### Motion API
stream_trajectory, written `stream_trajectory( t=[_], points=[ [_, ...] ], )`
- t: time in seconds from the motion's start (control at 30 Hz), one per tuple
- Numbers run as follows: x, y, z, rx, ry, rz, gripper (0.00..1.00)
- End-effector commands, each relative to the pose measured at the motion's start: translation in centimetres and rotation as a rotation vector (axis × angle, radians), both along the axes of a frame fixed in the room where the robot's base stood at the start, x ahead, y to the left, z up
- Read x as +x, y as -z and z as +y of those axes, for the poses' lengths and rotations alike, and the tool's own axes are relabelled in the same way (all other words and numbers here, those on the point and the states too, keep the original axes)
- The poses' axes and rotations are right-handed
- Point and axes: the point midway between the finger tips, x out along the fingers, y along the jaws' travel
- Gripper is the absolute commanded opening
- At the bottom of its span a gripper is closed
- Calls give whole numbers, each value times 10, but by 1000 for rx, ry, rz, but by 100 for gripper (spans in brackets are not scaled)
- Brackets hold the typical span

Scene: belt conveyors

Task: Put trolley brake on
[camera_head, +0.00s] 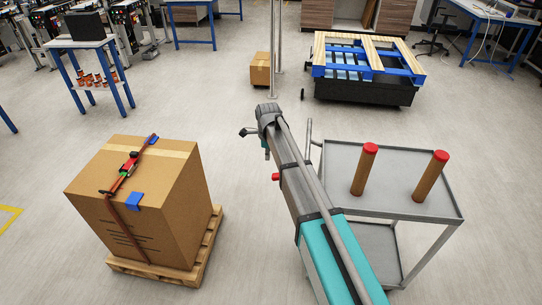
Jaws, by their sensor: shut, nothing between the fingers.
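The trolley (400,207) is a grey metal cart with a flat top at the right, with a lower shelf (375,247) partly visible. Two brown tubes with red caps, a left one (364,170) and a right one (431,178), stand on its top. An upright handle bar (309,140) rises at its left side. My arm passes in front of the trolley's left side. My gripper (246,131) is small and dark at the arm's far end, left of and beyond the trolley, shut and empty. The trolley's brake and wheels cannot be made out.
A large strapped cardboard box (140,200) stands on a wooden pallet (202,250) at the left. A small box (260,69) and a blue-and-wood pallet stack (365,57) are farther back. Blue-legged tables (90,45) stand behind. The floor between is clear.

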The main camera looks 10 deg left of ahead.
Motion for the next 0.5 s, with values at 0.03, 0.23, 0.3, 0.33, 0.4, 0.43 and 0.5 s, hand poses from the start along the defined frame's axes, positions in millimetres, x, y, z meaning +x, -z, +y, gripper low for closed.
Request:
stream_trajectory(
  t=[0.03, 0.23, 0.3, 0.33, 0.4, 0.43, 0.5],
  points=[
    [0, -9, 2, 0, 0, 0, 0],
    [1, -26, 8, 0, 1, 0, 0],
    [1, -32, 10, 0, 1, 0, 0],
    [1, -34, 11, 0, 1, 0, 0],
    [1, -38, 13, 0, 1, 0, 0],
    [1, -40, 13, 0, 1, 0, 0],
    [1, -43, 14, 0, 1, 0, 0]
  ],
)
